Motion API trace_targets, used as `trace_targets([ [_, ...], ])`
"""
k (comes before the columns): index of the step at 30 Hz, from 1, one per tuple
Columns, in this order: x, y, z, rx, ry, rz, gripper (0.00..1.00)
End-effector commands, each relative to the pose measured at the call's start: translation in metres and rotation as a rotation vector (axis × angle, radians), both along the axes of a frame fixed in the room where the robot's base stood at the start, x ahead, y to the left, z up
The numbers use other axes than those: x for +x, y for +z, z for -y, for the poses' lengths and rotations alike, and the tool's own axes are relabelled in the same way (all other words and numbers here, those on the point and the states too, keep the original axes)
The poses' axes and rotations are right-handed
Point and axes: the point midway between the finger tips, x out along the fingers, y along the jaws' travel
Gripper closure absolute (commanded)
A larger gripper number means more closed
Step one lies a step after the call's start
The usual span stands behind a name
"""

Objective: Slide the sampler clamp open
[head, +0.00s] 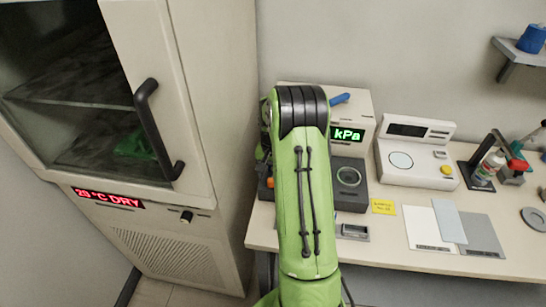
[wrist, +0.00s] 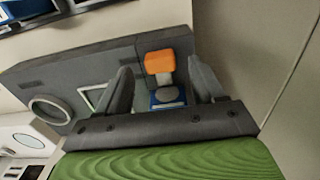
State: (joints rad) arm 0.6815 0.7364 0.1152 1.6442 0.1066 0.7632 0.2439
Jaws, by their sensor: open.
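The sampler is a pale machine (head: 360,103) with a lit kPa display and a dark grey base (head: 347,197). In the wrist view, an orange block (wrist: 159,62), which looks like the clamp's handle, stands over a grey round part and a blue plate (wrist: 167,104). A bit of orange (head: 270,183) also shows left of my arm in the head view. My gripper (wrist: 160,68) is open, with one dark finger on each side of the orange block. I cannot tell whether either finger touches it. My arm hides most of this area in the head view.
A ring port (wrist: 49,109) and a pale square window lie left of the block on the base. A tall cabinet (head: 215,120) stands close on the left. A white instrument (head: 416,160), a yellow note (head: 383,207) and flat plates (head: 482,235) lie to the right.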

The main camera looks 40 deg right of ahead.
Motion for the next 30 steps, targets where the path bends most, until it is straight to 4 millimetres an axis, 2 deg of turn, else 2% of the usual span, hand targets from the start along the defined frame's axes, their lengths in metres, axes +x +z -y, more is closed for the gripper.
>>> trace_targets([
  [1,0.001,0.019,0.001,-0.004,0.0,0.006,0.32],
  [6,0.001,0.068,0.001,-0.004,0.0,0.005,0.32],
  [12,0.001,0.113,0.0,-0.001,0.001,0.002,0.32],
  [17,0.0,0.125,0.0,0.001,0.001,-0.001,0.32],
  [30,0.0,0.125,0.0,0.002,0.001,-0.001,0.32],
])
